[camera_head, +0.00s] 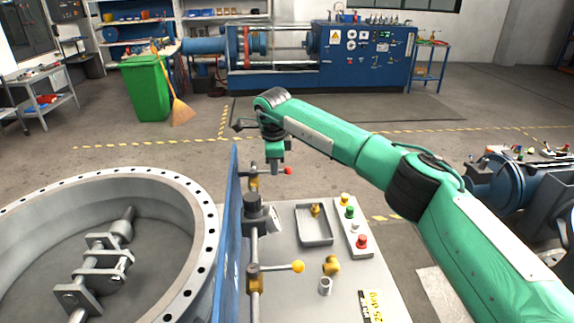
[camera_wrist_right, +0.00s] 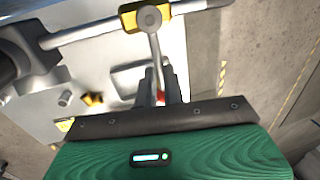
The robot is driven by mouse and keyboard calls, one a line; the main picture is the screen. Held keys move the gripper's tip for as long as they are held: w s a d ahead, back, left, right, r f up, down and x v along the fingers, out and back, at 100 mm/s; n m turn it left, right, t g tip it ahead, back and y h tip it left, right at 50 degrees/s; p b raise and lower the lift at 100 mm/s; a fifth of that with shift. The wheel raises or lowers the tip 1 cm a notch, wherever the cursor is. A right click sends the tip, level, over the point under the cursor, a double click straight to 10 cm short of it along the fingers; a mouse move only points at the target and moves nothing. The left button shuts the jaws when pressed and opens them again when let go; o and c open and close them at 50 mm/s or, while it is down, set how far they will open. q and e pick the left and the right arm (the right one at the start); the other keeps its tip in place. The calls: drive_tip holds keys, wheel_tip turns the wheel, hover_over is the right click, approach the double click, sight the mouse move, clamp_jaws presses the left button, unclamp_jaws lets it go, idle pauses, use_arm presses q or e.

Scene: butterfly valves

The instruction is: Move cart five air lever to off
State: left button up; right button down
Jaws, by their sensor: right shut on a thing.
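A small brass valve (camera_head: 253,182) on the grey pipe has a lever with a red knob (camera_head: 288,171), which points right. My right gripper (camera_head: 276,169) reaches down onto this lever from behind. In the right wrist view the lever's grey rod (camera_wrist_right: 154,48) runs from the brass valve (camera_wrist_right: 147,18) in between the two fingers (camera_wrist_right: 160,88), which are shut on it. A bit of the red knob shows between the fingers there. A second brass valve (camera_head: 254,279) nearer me has a lever with a yellow knob (camera_head: 298,267), also pointing right. My left gripper is out of view.
The cart top (camera_head: 290,298) carries a tray (camera_head: 314,226), a button box (camera_head: 355,229), and brass and grey fittings. A blue plate (camera_head: 231,232) and large flanged ring (camera_head: 197,208) stand left of the pipe. A green bin (camera_head: 147,89) stands on the floor behind.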

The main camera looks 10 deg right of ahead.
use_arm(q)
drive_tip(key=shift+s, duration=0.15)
use_arm(e)
drive_tip(key=c, duration=1.5)
unclamp_jaws()
drive_tip(key=shift+r, duration=0.1)
